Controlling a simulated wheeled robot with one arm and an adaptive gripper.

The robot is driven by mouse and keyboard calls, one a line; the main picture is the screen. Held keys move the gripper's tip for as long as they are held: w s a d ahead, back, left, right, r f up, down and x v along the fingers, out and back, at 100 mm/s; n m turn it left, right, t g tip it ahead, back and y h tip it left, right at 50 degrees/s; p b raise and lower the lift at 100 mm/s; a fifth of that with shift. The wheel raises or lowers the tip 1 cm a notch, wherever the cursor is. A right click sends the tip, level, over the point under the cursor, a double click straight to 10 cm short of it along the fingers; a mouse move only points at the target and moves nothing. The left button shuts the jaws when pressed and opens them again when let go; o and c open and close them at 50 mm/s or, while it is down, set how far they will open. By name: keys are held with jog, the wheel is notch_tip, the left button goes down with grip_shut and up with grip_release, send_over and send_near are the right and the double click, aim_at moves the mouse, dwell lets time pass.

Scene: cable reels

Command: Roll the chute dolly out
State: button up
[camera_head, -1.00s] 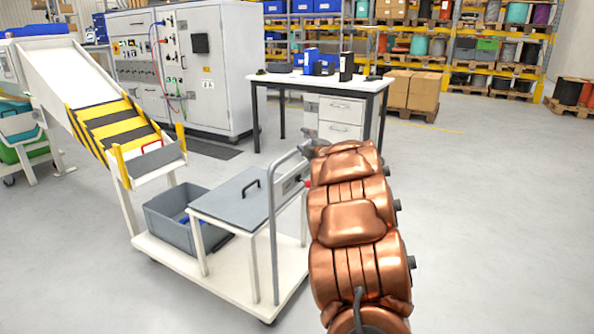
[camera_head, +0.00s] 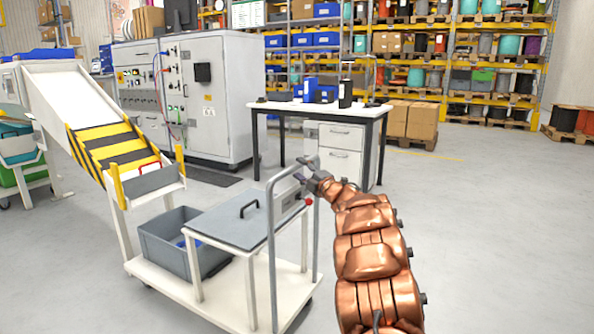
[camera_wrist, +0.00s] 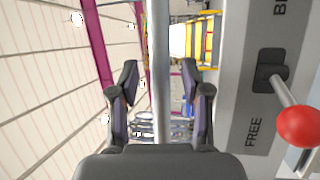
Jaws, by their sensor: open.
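The chute dolly (camera_head: 168,278) is a low white platform with a small grey-lidded stand and a grey tubular handle (camera_head: 271,262). It stands at the foot of the chute (camera_head: 75,98). My gripper (camera_head: 309,176) is at the handle's upper right in the head view. In the wrist view my gripper (camera_wrist: 160,78) is open, with a grey bar (camera_wrist: 159,105) running between its fingers and a gap on each side. A lever with a red knob (camera_wrist: 298,126) sits on a grey panel marked FREE, knob toward the FREE end. The knob also shows in the head view (camera_head: 309,201).
A grey crate (camera_head: 160,247) stands on the platform. A white table (camera_head: 290,106) and a control cabinet (camera_head: 225,115) stand behind. A green and teal bin cart (camera_head: 22,165) is at the left. Floor at the right and front right is clear.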

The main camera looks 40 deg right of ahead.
jog(key=shift+w+d+r, duration=0.1)
jog(key=shift+w+r, duration=0.05)
jog(key=shift+w, duration=0.5)
jog(key=shift+w+d+r, duration=0.1)
jog(key=shift+w, duration=0.55)
grip_shut()
